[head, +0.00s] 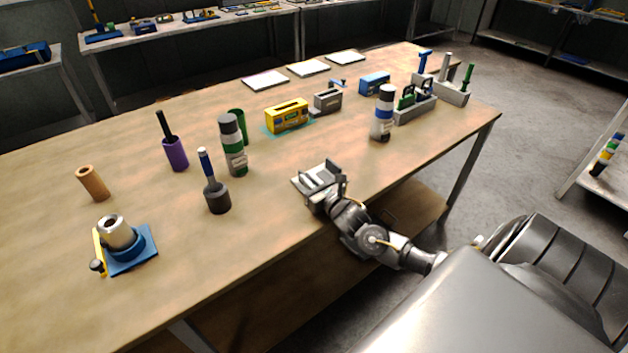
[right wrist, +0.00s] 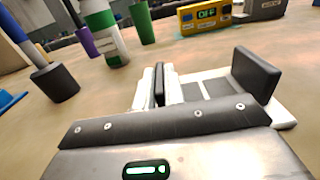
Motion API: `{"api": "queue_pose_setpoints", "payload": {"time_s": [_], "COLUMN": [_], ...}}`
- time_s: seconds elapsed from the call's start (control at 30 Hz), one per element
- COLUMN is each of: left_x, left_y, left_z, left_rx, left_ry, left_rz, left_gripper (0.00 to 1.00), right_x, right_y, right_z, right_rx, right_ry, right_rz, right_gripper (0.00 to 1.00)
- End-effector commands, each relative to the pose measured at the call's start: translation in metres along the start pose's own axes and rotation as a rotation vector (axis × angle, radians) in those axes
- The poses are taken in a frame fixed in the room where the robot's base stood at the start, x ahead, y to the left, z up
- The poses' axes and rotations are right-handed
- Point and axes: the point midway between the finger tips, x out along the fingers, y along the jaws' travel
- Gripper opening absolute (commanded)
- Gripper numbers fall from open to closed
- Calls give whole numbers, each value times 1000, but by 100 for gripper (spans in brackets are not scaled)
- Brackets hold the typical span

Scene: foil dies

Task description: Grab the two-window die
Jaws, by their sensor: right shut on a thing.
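My right gripper (head: 323,177) is low at the table's near edge, its fingers spread around a pale plate-like piece, which I take for the two-window die (right wrist: 208,92). In the right wrist view two grey window-like patches show on its white face. One dark fingertip of the gripper (right wrist: 206,80) stands between white upright parts on the left, the other at the piece's right. In the head view the piece is mostly hidden by the gripper; whether it touches the table is unclear. My left gripper is not in view.
A black-footed brush (head: 217,198), a green-banded bottle (head: 233,150) and a blue-banded bottle (head: 382,115) stand nearby. A yellow device (head: 287,116) is behind the gripper, with a grey box (head: 328,101) beside it. A blue-based stand (head: 132,250) is at left. The near middle tabletop is clear.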

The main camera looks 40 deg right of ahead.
Motion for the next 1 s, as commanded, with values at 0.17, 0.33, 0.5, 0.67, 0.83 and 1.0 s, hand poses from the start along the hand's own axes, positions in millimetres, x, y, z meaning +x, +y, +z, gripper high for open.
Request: {"api": "queue_pose_setpoints", "payload": {"time_s": [0.17,0.33,0.5,0.67,0.83,1.0], "left_x": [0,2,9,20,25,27], "left_y": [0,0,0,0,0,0], "left_z": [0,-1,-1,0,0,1], "left_rx": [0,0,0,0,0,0], "left_ry": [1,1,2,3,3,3], "left_rz": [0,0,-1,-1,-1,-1], "left_gripper": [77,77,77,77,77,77], "right_x": [1,0,-31,-66,-95,-111], "right_y": [0,0,-17,-36,-52,-61], "right_z": [10,35,71,97,113,123], "right_rx": [0,-1,-7,-7,-4,-1], "right_ry": [-5,-8,-5,2,2,1], "right_rz": [0,2,3,3,2,1], "right_gripper": [0,0,0,0,0,0]}}
